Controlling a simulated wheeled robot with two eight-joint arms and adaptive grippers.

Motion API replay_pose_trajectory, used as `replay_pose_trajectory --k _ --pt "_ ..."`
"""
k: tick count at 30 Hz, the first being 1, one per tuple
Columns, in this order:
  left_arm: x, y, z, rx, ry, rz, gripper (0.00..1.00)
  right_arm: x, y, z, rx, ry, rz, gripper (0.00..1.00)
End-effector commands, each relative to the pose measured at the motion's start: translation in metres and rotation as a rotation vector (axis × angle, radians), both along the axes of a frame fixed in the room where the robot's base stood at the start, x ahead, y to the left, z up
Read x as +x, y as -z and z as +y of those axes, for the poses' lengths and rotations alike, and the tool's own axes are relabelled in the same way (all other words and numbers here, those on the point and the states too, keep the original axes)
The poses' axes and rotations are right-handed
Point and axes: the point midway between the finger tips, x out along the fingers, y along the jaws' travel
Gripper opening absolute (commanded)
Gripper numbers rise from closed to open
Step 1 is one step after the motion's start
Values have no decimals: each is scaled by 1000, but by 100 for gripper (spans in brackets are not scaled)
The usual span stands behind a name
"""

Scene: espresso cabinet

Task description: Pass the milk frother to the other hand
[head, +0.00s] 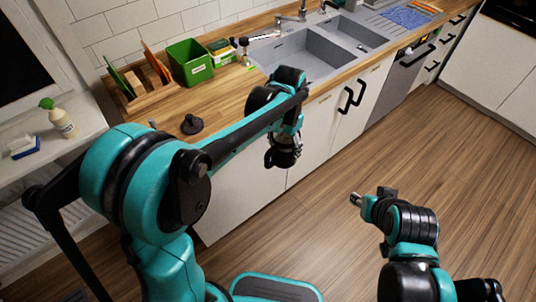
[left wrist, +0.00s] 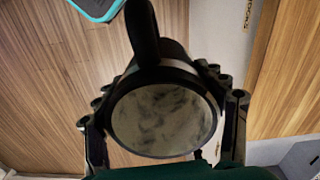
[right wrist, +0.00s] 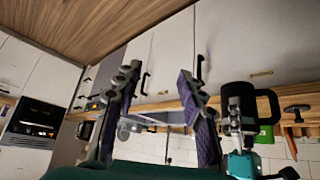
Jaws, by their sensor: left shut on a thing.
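The milk frother is a black, mug-like jug with a side handle. In the left wrist view the frother (left wrist: 162,120) shows its round grey end, with its handle toward the top. My left gripper (head: 284,152) is shut around its body, a finger on each side, in front of the white cabinets. In the head view the arm and gripper mostly hide the frother. In the right wrist view the frother (right wrist: 238,97) is at the right, handle out to the right. My right gripper (right wrist: 159,76) is open and empty, apart from the frother; it also shows in the head view (head: 372,196).
The wooden counter (head: 165,105) holds a green bin (head: 190,62), a rack with boards (head: 148,82), a black round object (head: 191,124) and a grey sink (head: 310,55). A soap bottle (head: 62,122) stands on the left sill. The floor (head: 440,150) at right is clear.

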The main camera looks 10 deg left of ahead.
Motion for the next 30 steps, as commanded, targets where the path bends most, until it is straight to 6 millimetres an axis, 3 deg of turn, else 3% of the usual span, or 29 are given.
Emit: replay_pose_trajectory --k 1,6,8,14,21,27,30 --pt "1 -4 -5 0 19 0 25 0 0 0 0 0 0 40" --pt "4 -9 -11 0 50 0 25 3 1 4 -10 -3 -6 85" --pt "4 -9 -11 0 51 0 25 6 1 8 -21 -5 -16 95" --pt "4 -9 -11 0 50 0 25 27 0 40 -77 -19 -107 95" --pt "4 -9 -10 0 50 0 25 47 -18 110 -74 -75 -317 95" --pt "4 -9 -10 0 49 0 25 45 -37 170 -7 -145 -473 95" --pt "4 -9 -10 0 49 0 25 42 -44 189 25 -169 -520 95"
